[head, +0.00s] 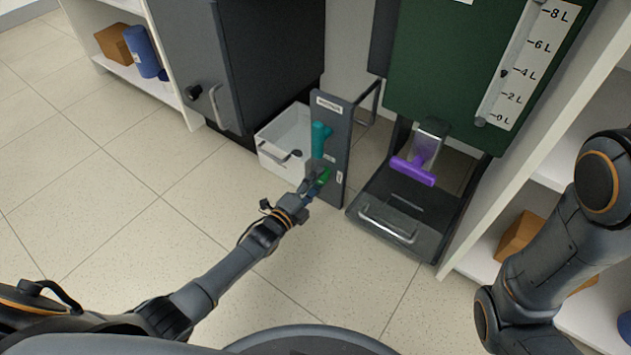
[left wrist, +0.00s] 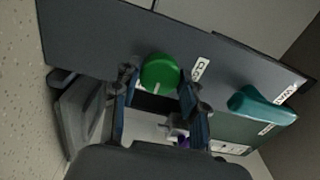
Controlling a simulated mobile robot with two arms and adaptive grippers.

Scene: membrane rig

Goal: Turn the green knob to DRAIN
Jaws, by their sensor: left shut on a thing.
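The green knob (head: 325,175) sits low on the front of a dark upright panel (head: 335,112). In the left wrist view the knob (left wrist: 160,71) is round with a pale pointer line toward the picture's bottom. My left gripper (head: 315,187) reaches it, and its two blue-padded fingers (left wrist: 158,88) close on the knob from both sides. A white label (left wrist: 200,70) stands beside the knob; its lettering is too small to read surely. I cannot make out a DRAIN mark. My right gripper is out of view; only its arm shows at the right.
A teal handle (head: 320,138) is above the knob on the same panel. A white bin (head: 283,140) stands behind at left. A purple handle (head: 413,171) hangs under a green tank (head: 450,75), above a dark tray (head: 365,210). Floor in front is clear.

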